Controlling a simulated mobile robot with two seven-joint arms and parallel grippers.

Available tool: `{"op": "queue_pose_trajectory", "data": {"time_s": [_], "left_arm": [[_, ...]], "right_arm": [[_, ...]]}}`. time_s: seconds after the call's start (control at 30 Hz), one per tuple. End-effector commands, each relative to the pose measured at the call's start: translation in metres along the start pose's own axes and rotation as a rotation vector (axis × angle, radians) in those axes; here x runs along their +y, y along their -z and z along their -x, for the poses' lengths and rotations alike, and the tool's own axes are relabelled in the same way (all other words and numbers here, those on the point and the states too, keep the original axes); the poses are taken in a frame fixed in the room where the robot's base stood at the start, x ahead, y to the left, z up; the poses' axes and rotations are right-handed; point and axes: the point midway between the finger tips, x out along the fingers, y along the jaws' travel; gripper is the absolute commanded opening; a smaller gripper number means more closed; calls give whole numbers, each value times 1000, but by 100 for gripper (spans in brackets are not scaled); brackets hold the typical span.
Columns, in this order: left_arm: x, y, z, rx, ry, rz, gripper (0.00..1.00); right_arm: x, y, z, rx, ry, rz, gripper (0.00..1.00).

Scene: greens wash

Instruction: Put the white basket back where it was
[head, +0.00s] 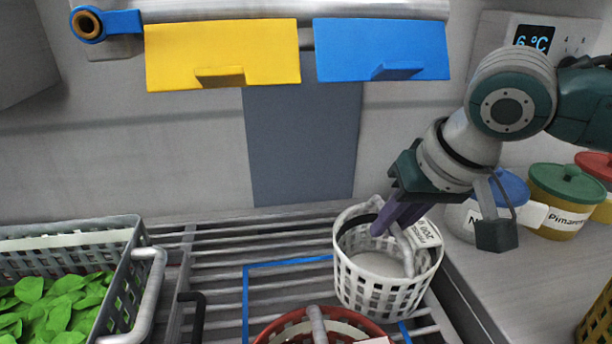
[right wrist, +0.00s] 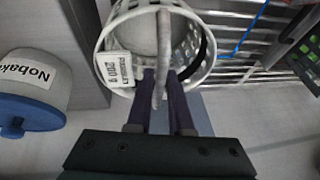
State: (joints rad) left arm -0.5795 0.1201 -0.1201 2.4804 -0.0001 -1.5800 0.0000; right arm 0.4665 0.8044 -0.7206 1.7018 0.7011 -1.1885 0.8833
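The white basket (head: 385,290), round with a slotted wall and a label, is at the right end of the metal rack in the head view. It also shows in the right wrist view (right wrist: 125,40). My right gripper (head: 383,226) reaches down to its handle (head: 407,250). In the right wrist view the purple fingers (right wrist: 161,88) are closed in on the handle, one on each side. A blue outline (head: 246,300) is on the rack, partly hidden by the white basket and a red basket (head: 290,322). I cannot tell whether the white basket touches the rack. My left gripper is out of view.
A grey crate of green leaves (head: 138,270) stands at the left. Labelled tubs, one with a green lid (head: 567,183), stand on the right counter. Yellow (head: 222,50) and blue (head: 382,45) flaps hang at the back. The rack's left-middle bars are bare.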

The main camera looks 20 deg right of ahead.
Motion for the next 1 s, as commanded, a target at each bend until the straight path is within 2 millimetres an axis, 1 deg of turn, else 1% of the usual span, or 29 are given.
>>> {"op": "queue_pose_trajectory", "data": {"time_s": [0.03, 0.2, 0.43, 0.53, 0.67, 0.9, 1.0], "left_arm": [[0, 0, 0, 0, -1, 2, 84], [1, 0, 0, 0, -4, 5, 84], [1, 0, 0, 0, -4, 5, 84], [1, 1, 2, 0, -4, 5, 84], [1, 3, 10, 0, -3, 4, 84], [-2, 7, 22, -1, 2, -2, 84], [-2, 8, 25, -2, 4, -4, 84]], "right_arm": [[0, 0, 0, 0, 0, 0, 26], [0, 0, 0, 0, 0, 0, 44], [0, 1, 1, 1, 0, 0, 44], [0, 2, 8, 1, 0, 1, 44], [0, 3, 31, 3, -1, 2, 44], [0, 3, 86, 3, 0, 1, 44], [0, 2, 103, 2, 0, 1, 44]]}}
